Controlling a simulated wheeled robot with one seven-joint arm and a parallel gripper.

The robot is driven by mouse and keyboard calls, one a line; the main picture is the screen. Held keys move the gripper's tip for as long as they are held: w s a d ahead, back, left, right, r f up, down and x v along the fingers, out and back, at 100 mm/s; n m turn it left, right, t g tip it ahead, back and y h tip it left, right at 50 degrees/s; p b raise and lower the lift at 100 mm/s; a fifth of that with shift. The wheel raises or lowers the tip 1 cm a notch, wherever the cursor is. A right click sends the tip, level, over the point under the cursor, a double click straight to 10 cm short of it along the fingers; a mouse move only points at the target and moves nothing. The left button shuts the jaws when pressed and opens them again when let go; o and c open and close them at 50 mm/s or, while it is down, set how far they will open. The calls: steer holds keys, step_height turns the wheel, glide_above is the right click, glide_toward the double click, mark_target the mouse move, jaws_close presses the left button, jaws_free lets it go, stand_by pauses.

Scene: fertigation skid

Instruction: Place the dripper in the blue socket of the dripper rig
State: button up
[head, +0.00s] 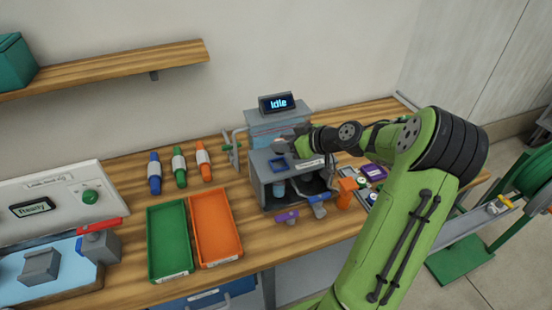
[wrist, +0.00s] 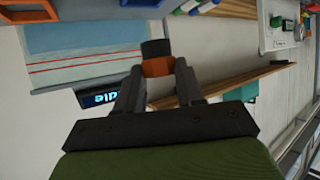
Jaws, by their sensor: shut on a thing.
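In the wrist view my gripper (wrist: 160,70) is shut on a small dripper (wrist: 156,48) with an orange lower band and a dark cap. In the head view my gripper (head: 292,142) is above the top of the grey dripper rig (head: 308,163), and the held dripper is hard to make out. A blue square socket (head: 278,165) is on the rig's top, below and left of the gripper. The dripper is apart from the socket.
An "Idle" display (head: 277,103) stands behind the rig. Green (head: 168,240) and orange (head: 216,228) trays lie to the left, with several coloured bottle-like parts (head: 178,167) behind them. Purple (head: 286,216) and blue (head: 317,204) parts sit at the rig's front.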

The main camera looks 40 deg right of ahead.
steer(key=f, duration=0.5)
steer(key=shift+w+f, duration=0.2)
steer(key=shift+f, duration=0.15)
steer(key=shift+a+b, duration=0.1)
steer(key=shift+b, duration=0.2)
steer(key=shift+f, duration=0.2)
steer(key=o, duration=1)
steer(key=shift+r, duration=0.1)
steer(key=shift+r, duration=0.1)
